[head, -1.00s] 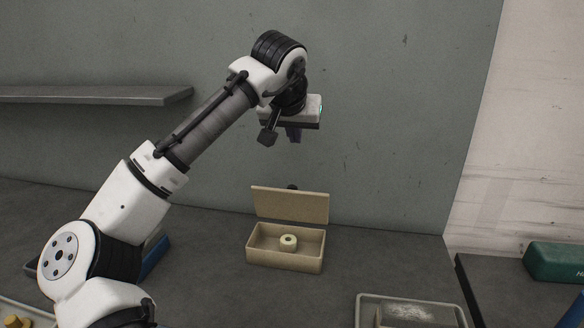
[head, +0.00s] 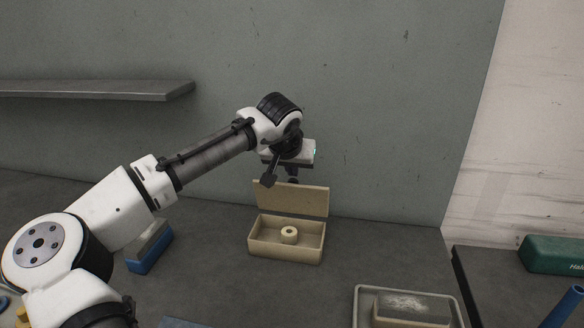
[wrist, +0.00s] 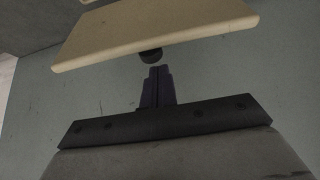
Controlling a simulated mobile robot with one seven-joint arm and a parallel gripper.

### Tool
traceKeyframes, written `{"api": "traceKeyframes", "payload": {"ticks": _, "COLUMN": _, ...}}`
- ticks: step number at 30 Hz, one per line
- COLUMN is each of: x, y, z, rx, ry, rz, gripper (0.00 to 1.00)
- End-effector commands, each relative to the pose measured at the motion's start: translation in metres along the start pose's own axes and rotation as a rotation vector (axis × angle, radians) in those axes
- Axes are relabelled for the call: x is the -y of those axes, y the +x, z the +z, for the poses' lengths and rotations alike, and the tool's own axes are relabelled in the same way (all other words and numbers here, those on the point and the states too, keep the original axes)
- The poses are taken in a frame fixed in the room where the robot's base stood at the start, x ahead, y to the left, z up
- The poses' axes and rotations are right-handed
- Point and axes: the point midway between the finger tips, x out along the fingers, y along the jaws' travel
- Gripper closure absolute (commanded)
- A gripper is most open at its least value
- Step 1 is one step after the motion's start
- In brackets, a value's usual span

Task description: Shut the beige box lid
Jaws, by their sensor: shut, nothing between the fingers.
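The beige box (head: 285,249) stands on the dark worktop near the grey wall, with a pale ring-shaped piece (head: 289,234) inside. Its lid (head: 291,199) stands up open at the back edge. My gripper (head: 292,180) is shut and empty, at the lid's top edge and seemingly behind it; its tips are partly hidden there. In the wrist view the lid (wrist: 155,35) spans the top, with a dark round knob (wrist: 150,56) on its back, just beyond my closed fingers (wrist: 156,72). I cannot tell whether they touch.
The grey wall (head: 380,120) rises close behind the box. A shelf (head: 95,91) is at the left. A grey tray (head: 360,310) holding a block is at the front right. A blue and grey block (head: 150,248) lies by my arm. The worktop right of the box is clear.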

Motion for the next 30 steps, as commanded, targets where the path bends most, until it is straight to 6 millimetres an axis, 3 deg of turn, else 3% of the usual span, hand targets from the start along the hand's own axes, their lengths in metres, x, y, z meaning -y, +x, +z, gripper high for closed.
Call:
{"api": "traceKeyframes", "payload": {"ticks": 23, "x": -0.001, "y": 0.001, "z": 0.016, "rx": -0.057, "ry": 0.001, "rz": 0.005, "gripper": 1.00}}
{"api": "traceKeyframes", "payload": {"ticks": 30, "x": -0.001, "y": -0.013, "z": 0.028, "rx": -0.131, "ry": -0.002, "rz": 0.006, "gripper": 1.00}}
